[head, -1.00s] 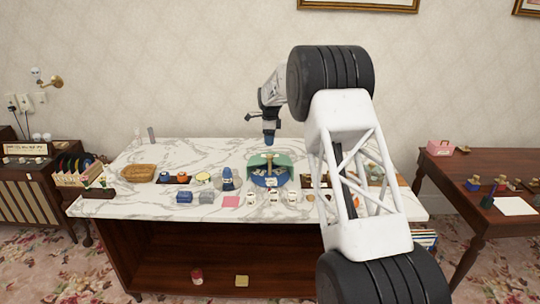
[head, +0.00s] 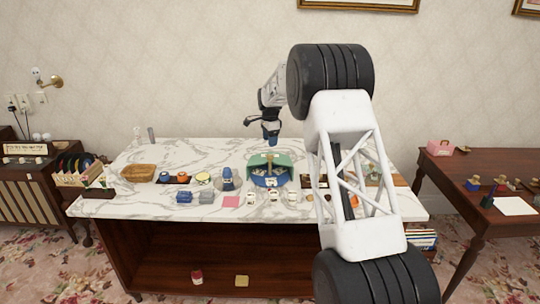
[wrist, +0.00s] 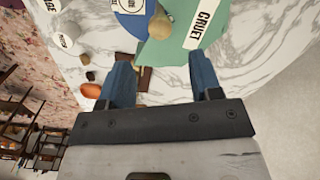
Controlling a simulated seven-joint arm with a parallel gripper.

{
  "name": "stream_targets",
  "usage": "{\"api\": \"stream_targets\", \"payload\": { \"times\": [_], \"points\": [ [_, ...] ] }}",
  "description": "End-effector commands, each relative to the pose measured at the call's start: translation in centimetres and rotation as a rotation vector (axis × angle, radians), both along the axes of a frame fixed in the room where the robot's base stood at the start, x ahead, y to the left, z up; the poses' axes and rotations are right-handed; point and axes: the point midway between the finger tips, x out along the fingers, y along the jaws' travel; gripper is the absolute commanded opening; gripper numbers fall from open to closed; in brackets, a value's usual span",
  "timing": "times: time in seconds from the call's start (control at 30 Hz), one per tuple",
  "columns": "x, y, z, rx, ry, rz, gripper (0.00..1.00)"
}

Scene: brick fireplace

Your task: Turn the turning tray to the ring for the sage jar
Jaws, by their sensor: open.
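The turning tray (head: 285,161) is round, green at the back and blue at the front, with white labels and a light wooden knob on top. It stands at the middle of the marble counter. In the wrist view the tray (wrist: 170,50) shows a "CRUET" label on green, other labels on blue, and the knob (wrist: 160,27). My gripper (head: 272,140) is above the tray's back edge, with blue fingers. The wrist view shows the gripper (wrist: 163,80) open and empty, apart from the knob. A cut-off label ending in "AGE" (wrist: 45,5) shows at the upper left; I cannot identify the sage jar.
Several small white labelled jars (head: 274,196) stand in front of the tray. A dark blue bottle-like object (head: 227,180) stands left of it.

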Motion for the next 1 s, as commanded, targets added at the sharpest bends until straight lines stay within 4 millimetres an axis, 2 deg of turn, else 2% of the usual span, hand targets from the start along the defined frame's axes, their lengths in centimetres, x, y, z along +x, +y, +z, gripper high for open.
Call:
{"api": "stream_targets", "payload": {
  "times": [0.17, 0.63, 1.0],
  "points": [
    [0.0, 0.0, -1.1, 0.0, 0.0, 0.0, 0.58],
    [0.0, 0.0, -6.5, -0.001, 0.002, -0.001, 0.58],
    [0.0, 0.0, -7.6, 0.0, 0.0, -0.001, 0.58]
  ]
}}
